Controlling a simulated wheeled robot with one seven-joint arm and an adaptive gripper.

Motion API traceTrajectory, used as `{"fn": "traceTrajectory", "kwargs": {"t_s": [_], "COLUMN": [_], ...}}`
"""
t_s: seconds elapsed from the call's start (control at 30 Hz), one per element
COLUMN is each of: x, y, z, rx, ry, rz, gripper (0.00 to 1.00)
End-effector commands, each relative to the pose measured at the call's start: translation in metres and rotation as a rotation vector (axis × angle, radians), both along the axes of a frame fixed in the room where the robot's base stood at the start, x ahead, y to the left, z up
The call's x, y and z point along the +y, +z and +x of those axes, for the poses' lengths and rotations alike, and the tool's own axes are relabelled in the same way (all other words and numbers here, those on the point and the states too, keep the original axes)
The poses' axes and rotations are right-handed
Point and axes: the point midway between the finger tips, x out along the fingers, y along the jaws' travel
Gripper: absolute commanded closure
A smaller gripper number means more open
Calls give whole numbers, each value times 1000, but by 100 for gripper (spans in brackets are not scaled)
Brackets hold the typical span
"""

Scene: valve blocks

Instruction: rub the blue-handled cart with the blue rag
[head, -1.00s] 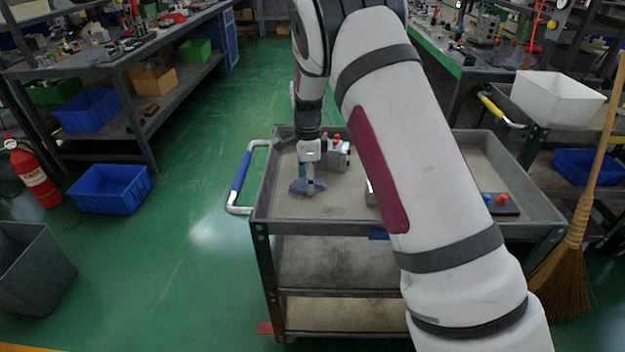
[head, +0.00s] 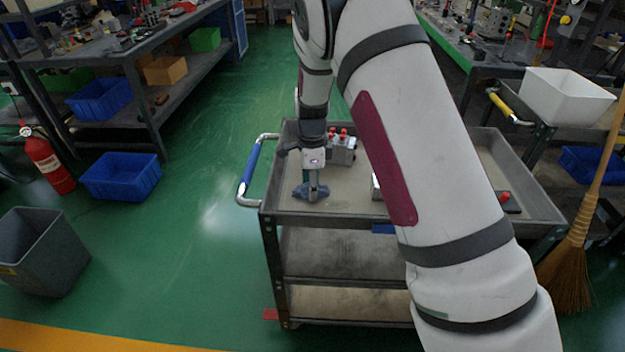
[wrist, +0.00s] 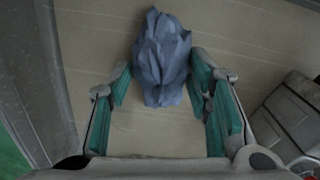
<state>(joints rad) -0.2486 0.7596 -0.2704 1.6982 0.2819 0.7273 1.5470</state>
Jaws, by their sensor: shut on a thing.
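The blue-handled cart (head: 268,220) stands in the middle of the head view, its blue handle (head: 250,166) on the left end. My gripper (head: 311,192) is over the left part of the cart's top tray, pointing down. It is shut on the crumpled blue rag (head: 304,194), which is at the tray surface. In the wrist view the rag (wrist: 163,58) bunches up between and beyond the green-padded fingers (wrist: 167,95), over the beige tray floor (wrist: 160,135). Whether the rag presses on the tray is hard to tell.
A grey valve block with red caps (head: 341,148) stands on the tray just behind my gripper; a grey block also shows in the wrist view (wrist: 295,115). My arm hides much of the tray's middle. A white bin (head: 566,97) and a broom (head: 574,265) are at right.

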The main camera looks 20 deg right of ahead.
Motion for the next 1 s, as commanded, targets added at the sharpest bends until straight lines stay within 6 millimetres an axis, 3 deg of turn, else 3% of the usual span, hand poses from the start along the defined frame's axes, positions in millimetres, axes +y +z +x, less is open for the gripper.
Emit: {"fn": "traceTrajectory", "kwargs": {"t_s": [0.23, 0.63, 1.0], "x": [8, 12, 22], "y": [-1, -5, -3], "z": [-23, -38, -67], "rx": [7, 13, 16], "ry": [1, 2, 3], "rz": [1, 1, 1], "gripper": [77, 76, 76]}}
